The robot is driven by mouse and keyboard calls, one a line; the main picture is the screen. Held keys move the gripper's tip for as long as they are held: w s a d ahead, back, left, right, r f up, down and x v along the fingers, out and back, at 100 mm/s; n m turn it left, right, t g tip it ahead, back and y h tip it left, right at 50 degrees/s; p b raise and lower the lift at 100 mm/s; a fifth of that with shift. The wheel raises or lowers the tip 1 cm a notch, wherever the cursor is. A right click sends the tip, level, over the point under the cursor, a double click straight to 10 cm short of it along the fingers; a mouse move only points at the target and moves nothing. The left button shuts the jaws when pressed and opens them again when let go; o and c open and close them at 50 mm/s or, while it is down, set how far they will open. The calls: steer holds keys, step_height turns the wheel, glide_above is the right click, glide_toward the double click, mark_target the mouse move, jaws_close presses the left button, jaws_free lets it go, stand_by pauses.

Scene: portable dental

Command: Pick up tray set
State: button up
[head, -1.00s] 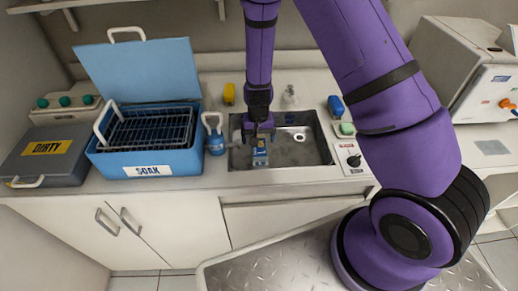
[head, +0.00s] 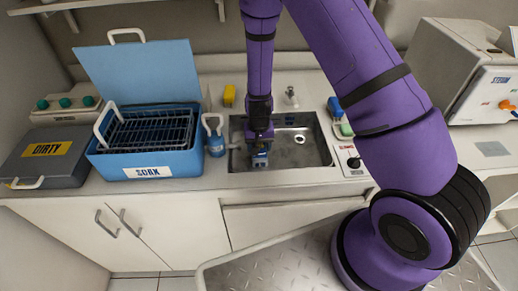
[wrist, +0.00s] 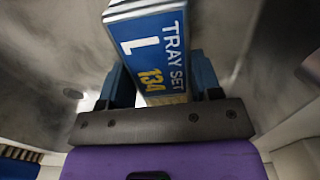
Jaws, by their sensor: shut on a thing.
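The tray set (wrist: 155,48) fills the gap between my fingers in the wrist view. It is a blue block with a white "TRAY SET" label, a large "L" and a yellow "134". My gripper (wrist: 160,88) is shut on it, with one blue finger on each side. In the head view the tray set (head: 260,161) is a small blue shape low in the metal sink (head: 312,158). My gripper (head: 259,143) is directly above and around its upper part. Whether the tray set touches the sink floor cannot be told.
A blue SOAK tub (head: 190,161) with a wire rack (head: 150,132) and raised lid (head: 140,70) stands left of the sink. A blue jug (head: 215,135) stands between them. A grey DIRTY box (head: 45,160) is far left. A yellow block (head: 229,95) sits behind the sink.

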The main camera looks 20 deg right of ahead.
mark_target(260, 146)
step_height(260, 146, up, 10)
stand_by(0.6)
